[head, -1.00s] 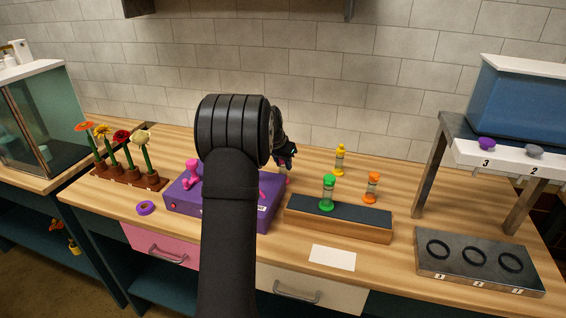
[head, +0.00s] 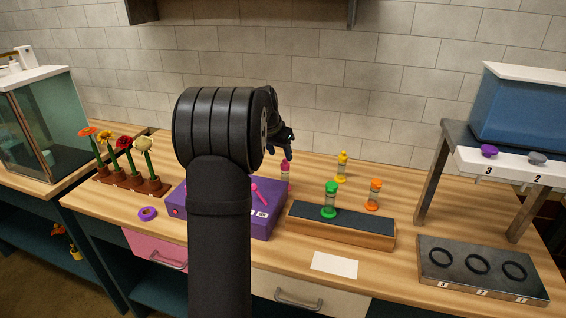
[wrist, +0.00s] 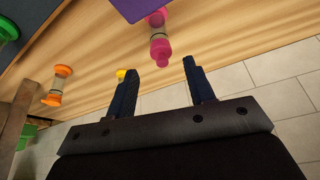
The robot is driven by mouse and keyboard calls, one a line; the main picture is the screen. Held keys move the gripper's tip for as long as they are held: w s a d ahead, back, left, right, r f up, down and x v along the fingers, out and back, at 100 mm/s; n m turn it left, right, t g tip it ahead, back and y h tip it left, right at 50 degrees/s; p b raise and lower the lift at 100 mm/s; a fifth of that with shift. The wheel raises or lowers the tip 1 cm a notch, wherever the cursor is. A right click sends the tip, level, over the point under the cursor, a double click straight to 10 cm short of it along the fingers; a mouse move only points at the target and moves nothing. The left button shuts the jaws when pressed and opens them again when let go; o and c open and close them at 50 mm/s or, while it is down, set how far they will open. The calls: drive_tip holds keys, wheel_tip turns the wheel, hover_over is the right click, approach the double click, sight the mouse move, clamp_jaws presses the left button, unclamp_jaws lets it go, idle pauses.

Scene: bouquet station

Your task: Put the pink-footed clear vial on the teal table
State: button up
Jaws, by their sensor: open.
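The clear vial with pink ends (head: 285,171) stands on the wooden worktop just behind the purple box, partly hidden by it. In the wrist view the vial (wrist: 160,35) lies just ahead of my gripper (wrist: 160,66), its pink cap near the gap between the fingers. My gripper is open and empty. In the head view my gripper (head: 287,146) is just above the vial; my arm hides part of the purple box. No separate teal table stands out; the bench frames have a dark teal colour, as on the left bench (head: 30,208).
A purple box (head: 262,223) stands in front of the vial. Potted flowers (head: 130,180) stand left. A ring plate (head: 480,290) lies at right.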

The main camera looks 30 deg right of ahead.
sight(285, 160)
drive_tip(key=v, duration=0.2)
drive_tip(key=shift+a+r, duration=0.15)
drive_tip(key=shift+r, duration=0.25)
drive_tip(key=x, duration=1.2)
drive_tip(key=shift+s, duration=0.1)
drive_tip(key=shift+r, duration=1.65)
